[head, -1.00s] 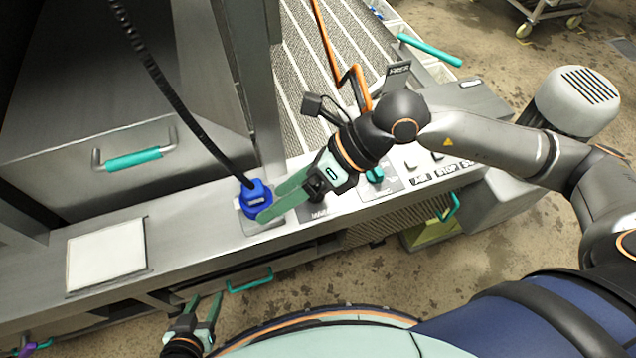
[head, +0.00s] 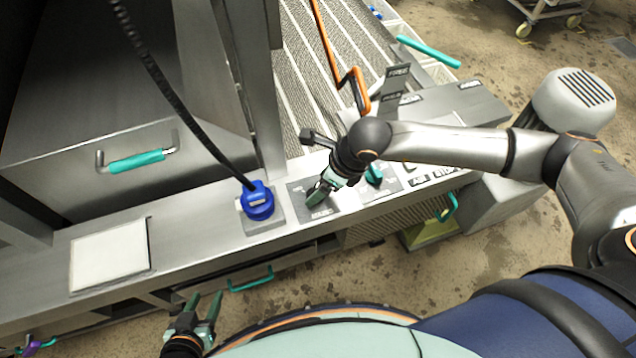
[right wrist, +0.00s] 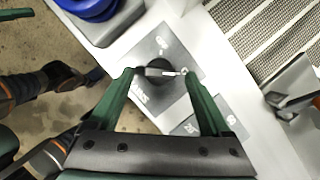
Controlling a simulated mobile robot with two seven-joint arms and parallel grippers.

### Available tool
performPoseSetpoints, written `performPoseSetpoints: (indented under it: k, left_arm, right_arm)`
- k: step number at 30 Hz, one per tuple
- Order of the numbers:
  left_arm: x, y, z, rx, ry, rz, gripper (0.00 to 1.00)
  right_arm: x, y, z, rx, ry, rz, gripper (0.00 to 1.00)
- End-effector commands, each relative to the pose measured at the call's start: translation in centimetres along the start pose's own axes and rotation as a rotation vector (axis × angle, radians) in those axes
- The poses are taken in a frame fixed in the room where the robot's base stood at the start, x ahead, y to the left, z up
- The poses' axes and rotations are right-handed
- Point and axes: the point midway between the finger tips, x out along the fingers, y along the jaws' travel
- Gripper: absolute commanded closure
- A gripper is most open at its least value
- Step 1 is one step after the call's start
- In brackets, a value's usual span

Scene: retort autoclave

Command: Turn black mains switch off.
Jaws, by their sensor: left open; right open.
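The black mains switch (right wrist: 158,72) is a round knob with a pale pointer line on a grey labelled plate (right wrist: 150,98) in the right wrist view. My right gripper (right wrist: 158,78) is open, with its green fingers on either side of the knob. I cannot tell whether they touch it. In the head view the right gripper (head: 318,194) points down at the grey plate (head: 298,190) and hides the knob. My left gripper (head: 207,308) is open and empty at the lower left, in front of the panel.
A blue plug (head: 257,203) with a black cable stands just left of the switch plate. A white plate (head: 108,256) lies on the ledge at left.

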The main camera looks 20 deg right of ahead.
Motion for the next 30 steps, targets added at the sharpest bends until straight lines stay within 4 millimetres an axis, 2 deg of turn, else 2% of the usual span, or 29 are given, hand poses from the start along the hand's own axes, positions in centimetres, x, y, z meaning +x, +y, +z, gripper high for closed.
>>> performPoseSetpoints:
  k: [5,14,30]
  left_arm:
    - [-0.1,0.0,-0.1,0.0,0.0,0.0,0.5]
    - [-0.1,0.0,-0.1,0.0,0.0,0.0,0.5]
    - [-0.1,0.0,-0.1,0.0,0.0,0.0,0.5]
  right_arm:
    - [1.3,0.0,0.0,0.0,0.0,0.001,0.18]
    - [1.5,0.0,0.0,0.0,0.0,0.0,0.18]
    - [1.5,0.0,0.0,0.001,0.0,0.0,0.77]
